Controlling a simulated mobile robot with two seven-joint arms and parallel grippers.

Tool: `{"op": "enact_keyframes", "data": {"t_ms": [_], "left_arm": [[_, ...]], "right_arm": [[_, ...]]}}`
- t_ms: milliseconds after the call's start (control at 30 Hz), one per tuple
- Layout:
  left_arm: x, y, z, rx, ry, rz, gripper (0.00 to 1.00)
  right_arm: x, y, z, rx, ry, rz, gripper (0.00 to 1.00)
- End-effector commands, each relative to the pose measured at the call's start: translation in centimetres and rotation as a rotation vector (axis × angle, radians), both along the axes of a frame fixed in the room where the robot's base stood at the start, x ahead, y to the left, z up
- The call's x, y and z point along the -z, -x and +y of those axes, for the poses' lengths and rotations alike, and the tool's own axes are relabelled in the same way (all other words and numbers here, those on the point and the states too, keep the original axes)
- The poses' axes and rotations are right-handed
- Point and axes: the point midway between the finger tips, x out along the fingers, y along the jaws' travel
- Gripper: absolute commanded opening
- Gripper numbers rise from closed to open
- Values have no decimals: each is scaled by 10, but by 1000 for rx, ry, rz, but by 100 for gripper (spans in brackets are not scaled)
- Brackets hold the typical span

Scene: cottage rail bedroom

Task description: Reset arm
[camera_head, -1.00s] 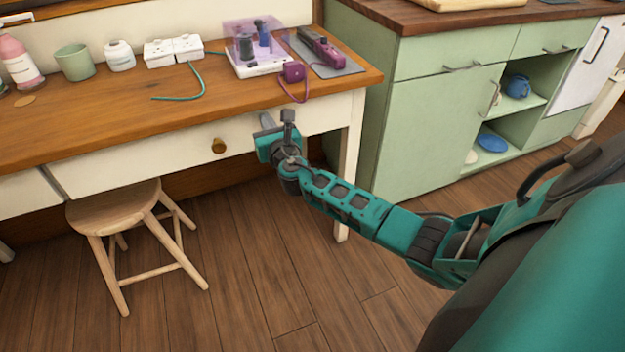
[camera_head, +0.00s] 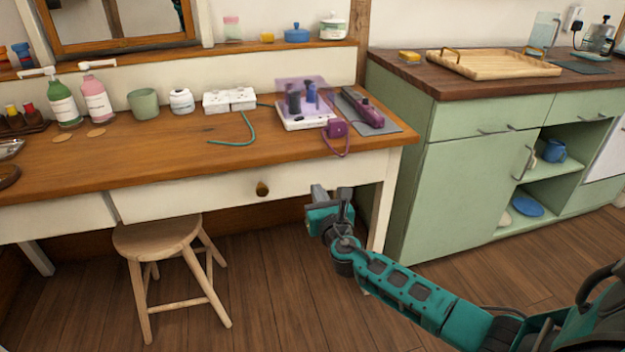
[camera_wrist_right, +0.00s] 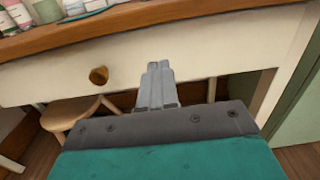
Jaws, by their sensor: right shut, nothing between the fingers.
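My right arm comes in from the lower right in the head view. My right gripper (camera_head: 331,193) is in front of the white drawer front of the wooden-topped desk (camera_head: 200,160), near its right end and below the top's edge. In the right wrist view the two grey fingers (camera_wrist_right: 157,84) are together with nothing between them, pointing at the drawer front. The round drawer knob (camera_wrist_right: 98,75) is to their left. My left gripper does not show in either view.
A wooden stool (camera_head: 160,237) stands under the desk. Bottles, a green cup (camera_head: 143,104), white sockets (camera_head: 230,100) and a purple device (camera_head: 364,109) are on the desk. A green cabinet (camera_head: 470,165) stands to the right. Wooden floor in front is open.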

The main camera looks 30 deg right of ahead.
Motion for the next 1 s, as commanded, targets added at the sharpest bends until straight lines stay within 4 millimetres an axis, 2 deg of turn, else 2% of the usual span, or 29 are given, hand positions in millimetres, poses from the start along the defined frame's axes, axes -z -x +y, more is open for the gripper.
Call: {"op": "enact_keyframes", "data": {"t_ms": [100, 300, 567, 667, 767, 867, 1000], "left_arm": [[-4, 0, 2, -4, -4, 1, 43], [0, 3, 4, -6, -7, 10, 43], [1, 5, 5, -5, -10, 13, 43], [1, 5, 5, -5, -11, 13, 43], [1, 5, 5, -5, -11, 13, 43], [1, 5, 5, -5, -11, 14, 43], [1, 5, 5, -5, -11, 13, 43]], "right_arm": [[-1, 22, 6, -2, -1, 2, 0], [0, 43, 12, 0, 1, 0, 0], [0, 49, 14, 0, 0, 0, 0], [6, 53, 18, -1, -58, 4, 0], [23, 67, 30, 3, -266, 19, 0], [49, 93, 53, 29, -645, 43, 0], [83, 141, 95, 145, -1293, 71, 0]]}}
